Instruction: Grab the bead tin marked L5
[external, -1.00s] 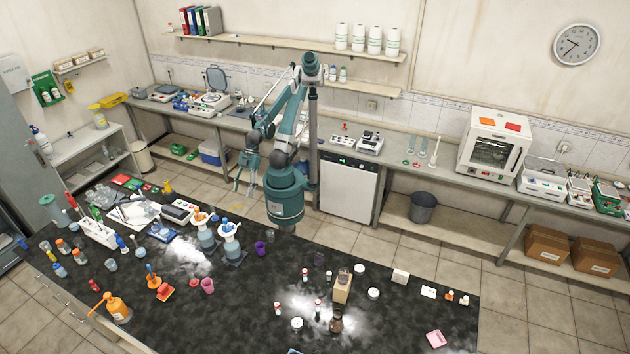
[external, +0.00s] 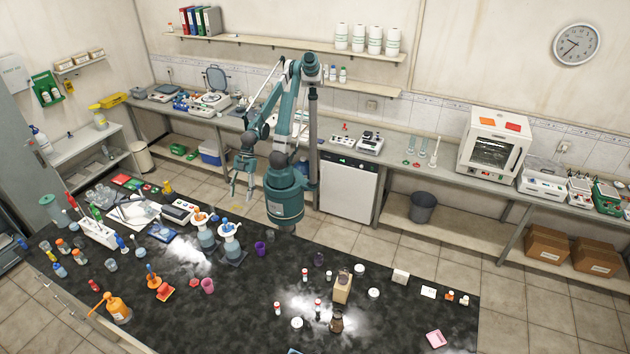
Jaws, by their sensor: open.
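Several small round white tin-like pieces lie on the black bench (external: 420,318). One is at the front (external: 297,323), one to the right of a tan block (external: 374,293), and one behind that block (external: 359,268). Any marks on them are too small to read, so I cannot tell which is L5. My gripper (external: 242,192) is open and empty.
The tan block (external: 342,291) and a brown bottle (external: 336,322) stand among the white pieces, with small red-capped vials (external: 277,308) nearby. Blue-grey wash bottles (external: 229,245) and a purple cup (external: 260,248) stand nearer my gripper. The front right bench is mostly clear, except for a pink item (external: 435,339).

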